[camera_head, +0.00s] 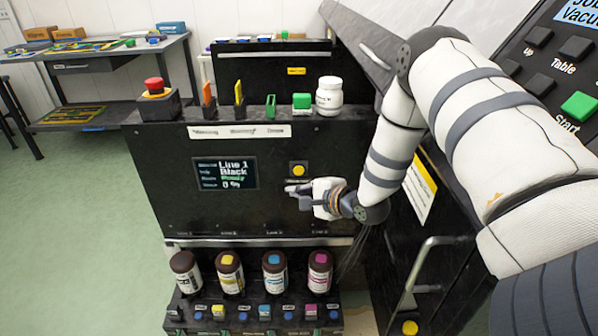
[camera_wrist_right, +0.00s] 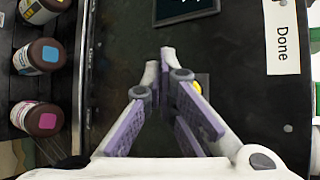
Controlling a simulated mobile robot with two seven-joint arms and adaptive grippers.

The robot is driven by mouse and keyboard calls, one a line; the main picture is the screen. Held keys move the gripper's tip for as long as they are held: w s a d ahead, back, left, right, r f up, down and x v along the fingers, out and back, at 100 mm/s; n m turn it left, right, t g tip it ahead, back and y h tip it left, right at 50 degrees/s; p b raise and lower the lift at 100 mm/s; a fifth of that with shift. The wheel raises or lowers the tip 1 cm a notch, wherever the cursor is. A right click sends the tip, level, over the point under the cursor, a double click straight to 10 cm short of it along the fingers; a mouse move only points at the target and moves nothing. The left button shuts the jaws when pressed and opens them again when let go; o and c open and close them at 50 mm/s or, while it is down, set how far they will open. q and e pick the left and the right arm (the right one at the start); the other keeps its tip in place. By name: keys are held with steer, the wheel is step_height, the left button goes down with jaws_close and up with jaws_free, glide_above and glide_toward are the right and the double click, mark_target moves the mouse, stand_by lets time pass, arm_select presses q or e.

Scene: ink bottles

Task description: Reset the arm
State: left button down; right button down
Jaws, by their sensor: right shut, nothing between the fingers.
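My right arm (camera_head: 390,140) comes in from the right in the head view and reaches down to the front of a black machine. My right gripper (camera_head: 291,190) is shut and empty, with its fingertips in front of the panel, just below a yellow button (camera_head: 298,170). In the right wrist view the fingers (camera_wrist_right: 160,58) meet at their tips, and the yellow button (camera_wrist_right: 198,87) is partly hidden behind them. I cannot tell whether the fingertips touch the panel. My left gripper is in neither view.
The panel screen (camera_head: 225,174) reads "Line 1", "Black" and "0 %". Several brown bottles (camera_head: 229,272) stand on a shelf below. A red emergency button (camera_head: 155,87) and a white jar (camera_head: 329,96) stand on top. Open floor (camera_head: 80,210) lies at left.

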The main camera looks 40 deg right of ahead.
steer(key=s+a+f+n+g+y, duration=0.1)
steer(key=s+a+f+n+g, duration=0.3)
steer(key=s+a+f+n, duration=0.45)
steer(key=s+a+f+n+g, duration=0.3)
steer(key=s+a+f+g, duration=0.25)
steer(key=s, duration=0.65)
steer(key=s+a+n+g, duration=0.1)
steer(key=s+n+g, duration=0.1)
steer(key=s, duration=0.5)
steer(key=s+a+n+g, duration=0.2)
steer(key=s+n, duration=0.2)
steer(key=s, duration=0.3)
steer(key=s+a+n+g+h, duration=0.1)
steer(key=s+n, duration=0.3)
steer(key=s, duration=0.4)
steer(key=shift+a+f+g, duration=0.2)
steer(key=shift+a+g, duration=0.05)
steer(key=shift+g, duration=0.3)
